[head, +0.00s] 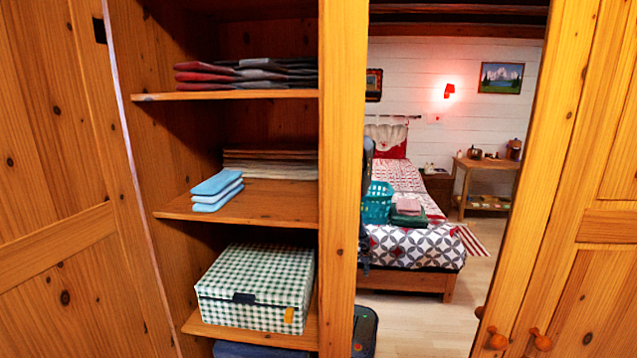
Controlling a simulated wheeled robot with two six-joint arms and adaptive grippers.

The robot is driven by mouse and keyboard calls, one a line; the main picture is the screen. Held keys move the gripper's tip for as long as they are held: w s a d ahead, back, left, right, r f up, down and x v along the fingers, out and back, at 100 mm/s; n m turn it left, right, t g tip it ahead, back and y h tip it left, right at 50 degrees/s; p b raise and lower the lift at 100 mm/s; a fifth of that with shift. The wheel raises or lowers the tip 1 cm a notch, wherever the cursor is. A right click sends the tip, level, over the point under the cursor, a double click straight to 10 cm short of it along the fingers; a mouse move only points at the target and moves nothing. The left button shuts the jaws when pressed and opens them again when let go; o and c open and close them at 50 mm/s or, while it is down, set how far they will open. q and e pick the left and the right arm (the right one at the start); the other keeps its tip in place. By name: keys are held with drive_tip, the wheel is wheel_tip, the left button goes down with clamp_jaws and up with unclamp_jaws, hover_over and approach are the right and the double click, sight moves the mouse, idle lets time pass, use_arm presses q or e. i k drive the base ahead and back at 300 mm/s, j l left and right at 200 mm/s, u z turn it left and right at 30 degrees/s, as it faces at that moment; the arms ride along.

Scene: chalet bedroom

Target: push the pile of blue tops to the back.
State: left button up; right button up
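The pile of blue tops (217,188) is a small neat stack of light blue folded cloth. It lies on the middle shelf (265,208) of the open wardrobe, close to the front edge and towards the left. Bare shelf shows to the right of the pile. Neither of my grippers is in the head view.
Beige folded cloths (270,165) lie farther back on the same shelf. Dark red and grey clothes (245,74) fill the shelf above. A green checked box (256,287) stands below. A wooden post (342,180) borders the shelves on the right; a wardrobe door (45,180) stands left.

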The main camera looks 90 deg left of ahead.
sight(213, 194)
drive_tip(key=u, duration=3.4)
